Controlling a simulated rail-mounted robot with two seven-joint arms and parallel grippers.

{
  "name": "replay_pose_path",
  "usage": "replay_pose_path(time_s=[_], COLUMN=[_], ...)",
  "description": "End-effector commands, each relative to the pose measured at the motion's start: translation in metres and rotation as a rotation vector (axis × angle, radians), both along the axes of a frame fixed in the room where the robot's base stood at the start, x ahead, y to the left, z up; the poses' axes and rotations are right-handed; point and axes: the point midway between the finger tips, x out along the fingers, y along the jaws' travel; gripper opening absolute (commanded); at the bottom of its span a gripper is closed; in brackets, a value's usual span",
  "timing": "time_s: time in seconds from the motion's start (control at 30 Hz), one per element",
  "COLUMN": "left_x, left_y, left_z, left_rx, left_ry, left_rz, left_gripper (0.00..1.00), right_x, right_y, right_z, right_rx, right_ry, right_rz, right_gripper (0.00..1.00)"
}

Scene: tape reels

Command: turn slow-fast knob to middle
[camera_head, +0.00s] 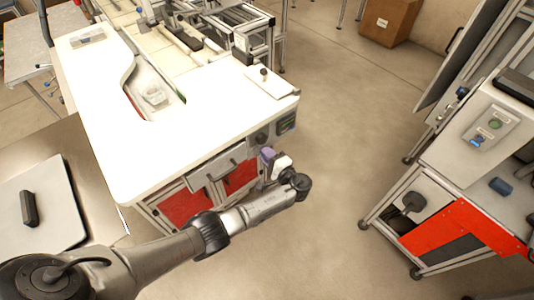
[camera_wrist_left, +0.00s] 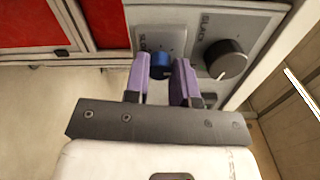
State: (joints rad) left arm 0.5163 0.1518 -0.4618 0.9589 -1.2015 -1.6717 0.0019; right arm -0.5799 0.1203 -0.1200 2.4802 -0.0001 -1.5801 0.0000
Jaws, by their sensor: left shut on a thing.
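The slow-fast knob (camera_wrist_left: 160,66) is small and blue, on a light plate with partly hidden lettering that seems to start "SLO". My left gripper (camera_wrist_left: 160,78) has purple fingers, one on each side of the knob, and is shut on it. The fingers cover the knob's sides, and I cannot read which way it points. In the head view the left gripper (camera_head: 267,155) is at the machine's front panel, below a black knob, and hides the blue knob. My right gripper is not in view.
A larger black knob (camera_wrist_left: 225,59) with a white mark sits close to the right of the fingers. Open floor (camera_head: 340,130) lies to the right.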

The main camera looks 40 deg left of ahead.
Motion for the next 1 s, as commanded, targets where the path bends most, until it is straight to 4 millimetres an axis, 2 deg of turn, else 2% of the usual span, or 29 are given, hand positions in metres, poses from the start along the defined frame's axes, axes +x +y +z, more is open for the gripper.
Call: replay_pose_path(time_s=[0.5, 0.53, 0.6, 0.8, 1.0], left_x=[0.0001, 0.0001, 0.0001, 0.0001, 0.0001], left_y=[-0.0002, -0.0001, -0.0001, -0.0001, -0.0003], left_z=[0.0003, 0.0003, 0.0003, 0.0002, 0.0002], left_rx=[0.003, 0.003, 0.003, 0.003, 0.003], left_ry=[0.018, 0.018, 0.018, 0.017, 0.017], left_rz=[0.000, 0.000, 0.000, 0.000, 0.000], left_gripper=[0.00, 0.26, 0.33, 0.50, 0.50], right_x=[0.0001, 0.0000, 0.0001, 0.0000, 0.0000], right_y=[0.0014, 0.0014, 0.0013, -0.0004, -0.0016], right_z=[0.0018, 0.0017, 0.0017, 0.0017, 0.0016], right_rx=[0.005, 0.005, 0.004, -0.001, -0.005], right_ry=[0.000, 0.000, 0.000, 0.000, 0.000], right_rz=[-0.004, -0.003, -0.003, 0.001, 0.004], right_gripper=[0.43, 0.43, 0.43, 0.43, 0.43])
